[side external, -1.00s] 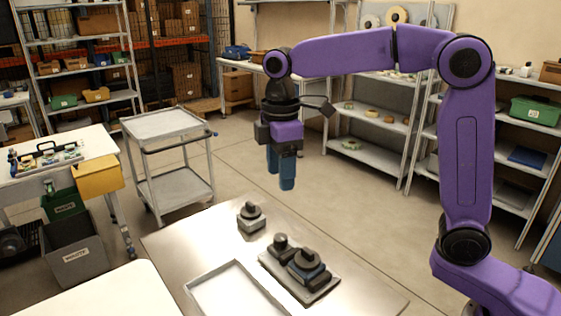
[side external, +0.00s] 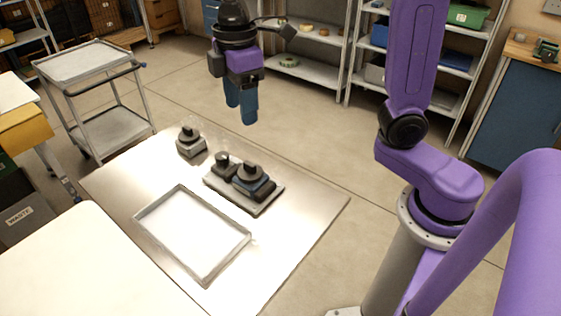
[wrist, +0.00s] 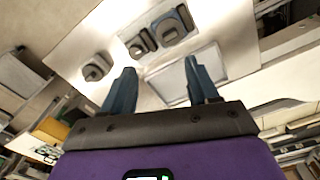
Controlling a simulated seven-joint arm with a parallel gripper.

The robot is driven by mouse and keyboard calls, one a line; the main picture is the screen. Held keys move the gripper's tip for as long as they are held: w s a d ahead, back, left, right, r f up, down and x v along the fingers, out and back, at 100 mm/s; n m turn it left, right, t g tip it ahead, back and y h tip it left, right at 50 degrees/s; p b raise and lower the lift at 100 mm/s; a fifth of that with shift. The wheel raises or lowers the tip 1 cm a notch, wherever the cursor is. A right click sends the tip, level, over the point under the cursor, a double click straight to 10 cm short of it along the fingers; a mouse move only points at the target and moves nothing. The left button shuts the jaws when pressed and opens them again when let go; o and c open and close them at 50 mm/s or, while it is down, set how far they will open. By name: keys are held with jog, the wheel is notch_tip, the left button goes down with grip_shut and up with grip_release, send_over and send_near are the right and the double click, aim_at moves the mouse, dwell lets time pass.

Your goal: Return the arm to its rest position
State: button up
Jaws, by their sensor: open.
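My gripper (side external: 241,113) hangs with its blue fingers pointing down, well above the far side of the metal worktable (side external: 120,185). Its fingers are apart and nothing is between them; the wrist view also shows the gap between the fingertips (wrist: 159,66). A small dark-knobbed block (side external: 191,142) stands alone on the table, below and left of the gripper. A grey base plate (side external: 262,207) to its right carries two dark-topped pieces (side external: 224,163). The gripper touches none of them.
An empty shallow tray (side external: 143,215) lies at the front of the table. A white surface (side external: 70,260) adjoins at the front left. A wheeled cart (side external: 85,62) stands behind left, and shelving (side external: 310,70) behind. The air around the gripper is clear.

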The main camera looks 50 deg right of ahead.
jog(key=s+d+f, duration=0.3)
jog(key=s, duration=0.4)
jog(key=s+d+f, duration=0.3)
jog(key=s, duration=0.3)
jog(key=s+d+f+m, duration=0.1)
jog(key=s+d+f, duration=0.2)
jog(key=s, duration=0.4)
jog(key=shift+s+d, duration=0.35)
jog(key=shift+d, duration=0.05)
